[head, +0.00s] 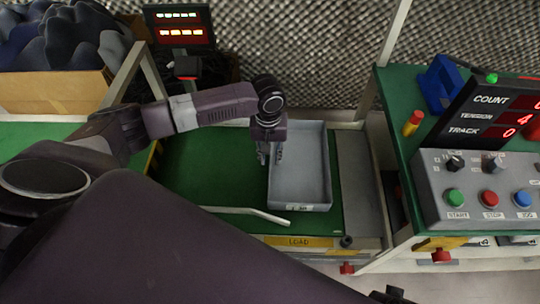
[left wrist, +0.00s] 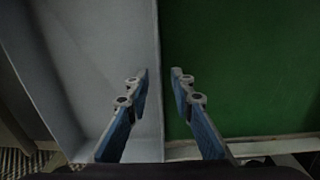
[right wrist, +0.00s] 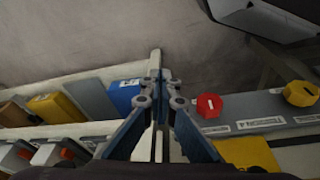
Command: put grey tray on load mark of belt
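The grey tray (head: 318,150) is a shallow open box, empty, lying on the green belt (head: 208,160) towards its right side. The yellow LOAD label (head: 300,241) is on the front edge below it. My left gripper (head: 269,160) points down at the tray's left wall. In the left wrist view my left gripper's fingers (left wrist: 160,75) are apart, one on each side of the tray wall (left wrist: 158,125), with green belt showing beside it. My right gripper (right wrist: 161,78) has its fingers together, with nothing visible between them, away from the tray.
A control panel (head: 465,170) with buttons and a COUNT display (head: 495,110) stand on the right bench. A cardboard box (head: 55,92) of dark lumps is at the back left.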

